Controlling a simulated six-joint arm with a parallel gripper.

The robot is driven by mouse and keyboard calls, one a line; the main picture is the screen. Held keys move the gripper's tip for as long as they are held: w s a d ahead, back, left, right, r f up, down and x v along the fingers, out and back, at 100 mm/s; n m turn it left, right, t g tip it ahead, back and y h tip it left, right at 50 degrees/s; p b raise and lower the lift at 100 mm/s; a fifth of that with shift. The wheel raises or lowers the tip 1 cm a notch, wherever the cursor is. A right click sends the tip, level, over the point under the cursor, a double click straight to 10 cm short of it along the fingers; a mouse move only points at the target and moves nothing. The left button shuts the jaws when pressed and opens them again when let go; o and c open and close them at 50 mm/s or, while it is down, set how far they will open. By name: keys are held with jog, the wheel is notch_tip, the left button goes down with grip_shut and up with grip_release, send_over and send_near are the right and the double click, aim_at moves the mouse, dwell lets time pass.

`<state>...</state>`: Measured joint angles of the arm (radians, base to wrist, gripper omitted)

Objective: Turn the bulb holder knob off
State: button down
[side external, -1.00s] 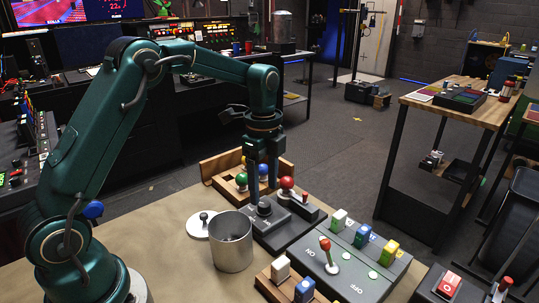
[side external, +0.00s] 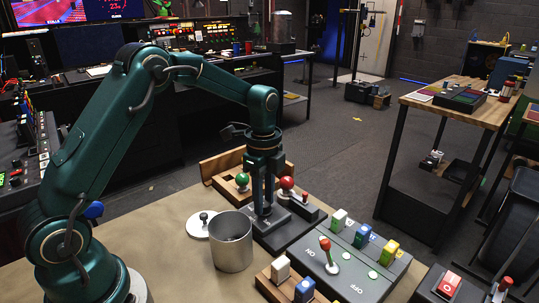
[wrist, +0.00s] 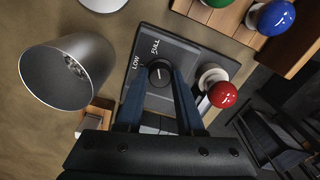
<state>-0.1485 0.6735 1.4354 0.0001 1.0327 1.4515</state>
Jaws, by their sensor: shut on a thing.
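The knob (wrist: 160,74) is a round black dial with a pale pointer line, on a dark grey box (wrist: 196,62) marked LOW and FULL. My gripper (wrist: 158,82) is pointed down with its two dark fingers closed on the knob's sides. In the side external view my gripper (side external: 263,211) stands upright over the box (side external: 283,238), and its fingers mostly hide the knob. A red bulb (wrist: 222,95) sits in a white holder (wrist: 211,76) at the side of the box; the red bulb also shows in the side external view (side external: 287,183).
A metal cup (side external: 232,246) stands close left of the box. A wooden tray (side external: 221,188) with a green bulb (side external: 242,180) is behind. A switch panel (side external: 345,270) with a red-tipped lever (side external: 325,244) is at front right. A wooden block with switches (side external: 282,281) is in front.

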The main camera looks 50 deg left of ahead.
jog(key=shift+n, duration=0.3)
jog(key=n, duration=1.1)
jog(key=shift+n, duration=0.4)
jog(key=n, duration=1.1)
jog(key=shift+n, duration=0.3)
jog(key=c, duration=0.5)
grip_release()
